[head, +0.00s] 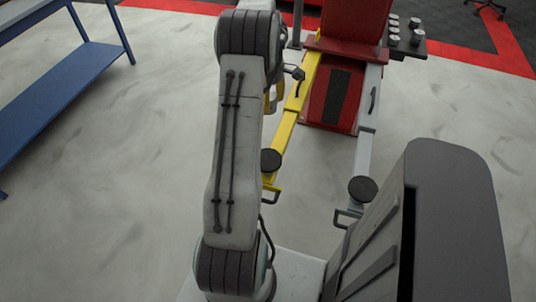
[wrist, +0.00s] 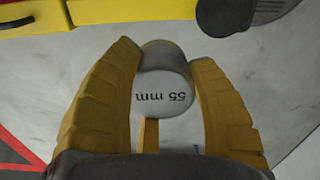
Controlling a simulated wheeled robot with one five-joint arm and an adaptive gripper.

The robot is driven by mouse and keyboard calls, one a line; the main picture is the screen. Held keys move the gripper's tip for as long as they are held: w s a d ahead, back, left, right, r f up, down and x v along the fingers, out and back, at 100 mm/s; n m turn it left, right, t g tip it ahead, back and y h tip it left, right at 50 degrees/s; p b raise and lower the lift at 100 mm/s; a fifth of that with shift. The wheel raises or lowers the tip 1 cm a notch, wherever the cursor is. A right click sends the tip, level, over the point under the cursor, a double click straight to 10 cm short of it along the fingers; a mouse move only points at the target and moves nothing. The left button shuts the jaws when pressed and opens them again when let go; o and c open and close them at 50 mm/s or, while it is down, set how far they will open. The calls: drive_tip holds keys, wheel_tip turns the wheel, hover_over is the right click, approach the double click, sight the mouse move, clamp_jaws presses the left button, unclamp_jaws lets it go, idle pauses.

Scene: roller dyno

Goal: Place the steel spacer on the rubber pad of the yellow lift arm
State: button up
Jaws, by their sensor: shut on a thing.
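The steel spacer (wrist: 165,92) is a grey cylinder with a pale end face marked "55 mm", upside down in the wrist view. My gripper (wrist: 165,58) is shut on it, one yellow finger on each side. In the head view my arm hides most of the gripper, and I cannot make out the spacer there. The yellow lift arm (head: 290,127) runs from the red lift post toward me, with its round black rubber pad (head: 271,160) at the near end, partly beside my arm. In the wrist view a yellow bar (wrist: 95,12) and a dark round pad (wrist: 228,14) lie beyond the spacer, apart from it.
A grey lift arm (head: 365,140) with its own black pad (head: 362,189) stands to the right. The red post (head: 330,95) is behind. A dark shelf (head: 408,40) holds several metal cylinders. A blue bench (head: 60,85) stands left, with clear floor between.

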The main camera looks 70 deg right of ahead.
drive_tip(key=s+a+f, duration=0.1)
drive_tip(key=a+f, duration=0.1)
drive_tip(key=a, duration=0.1)
drive_tip(key=s+a+f, duration=0.1)
drive_tip(key=a+f, duration=0.1)
drive_tip(key=a, duration=0.2)
drive_tip(key=s+a+f, duration=0.1)
drive_tip(key=a+f, duration=0.1)
drive_tip(key=a, duration=0.1)
drive_tip(key=shift+s+a+f+b, duration=0.2)
drive_tip(key=shift+s+b, duration=0.1)
drive_tip(key=shift+f, duration=2.05)
drive_tip(key=shift+f, duration=0.15)
drive_tip(key=o, duration=1.2)
